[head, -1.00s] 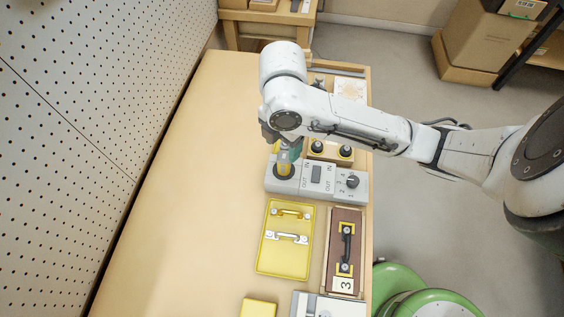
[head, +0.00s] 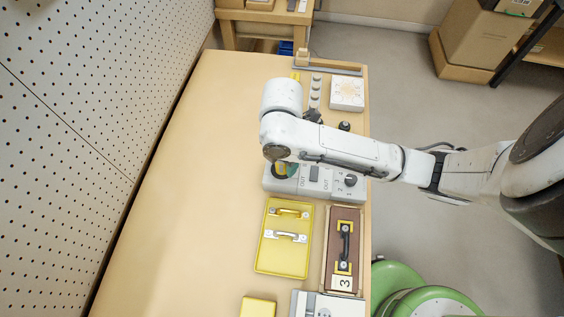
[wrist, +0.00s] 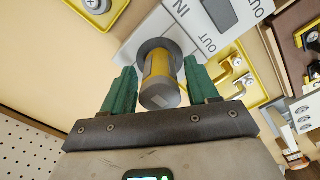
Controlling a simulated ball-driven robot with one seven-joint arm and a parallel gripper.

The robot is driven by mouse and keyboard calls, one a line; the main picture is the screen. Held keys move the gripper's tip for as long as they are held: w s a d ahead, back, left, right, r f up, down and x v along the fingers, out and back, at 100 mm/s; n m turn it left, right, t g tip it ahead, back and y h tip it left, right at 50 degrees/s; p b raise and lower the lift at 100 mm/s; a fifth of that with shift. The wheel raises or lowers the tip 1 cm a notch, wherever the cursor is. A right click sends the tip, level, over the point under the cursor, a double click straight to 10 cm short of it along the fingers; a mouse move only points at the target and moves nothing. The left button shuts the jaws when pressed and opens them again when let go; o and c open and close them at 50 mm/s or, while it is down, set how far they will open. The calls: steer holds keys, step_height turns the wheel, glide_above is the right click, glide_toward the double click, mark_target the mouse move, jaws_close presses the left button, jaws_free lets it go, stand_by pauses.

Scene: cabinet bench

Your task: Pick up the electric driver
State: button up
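The electric driver (wrist: 161,80), a yellow cylinder with a dark grey end, stands in a dark round socket on the grey panel (wrist: 160,24) marked IN and OUT. My gripper (wrist: 160,88) has its two green fingers on either side of the driver, with narrow gaps still showing between fingers and driver. The gripper looks open. In the head view my gripper (head: 284,169) is mostly hidden under my arm, over the left end of the grey panel (head: 325,190). Only a little yellow and green shows there.
A yellow tray (head: 272,258) with two handles and a brown board (head: 333,262) with a black handle lie nearer on the bench. A white box (head: 347,91) and a row of grey knobs (head: 316,92) are farther back. The bench's left side (head: 195,200) is clear.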

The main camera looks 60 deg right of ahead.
jaws_close()
stand_by(0.3)
steer(key=shift+r, duration=0.15)
step_height(320, 180, up, 10)
steer(key=shift+f+p, duration=0.1)
steer(key=shift+p, duration=0.5)
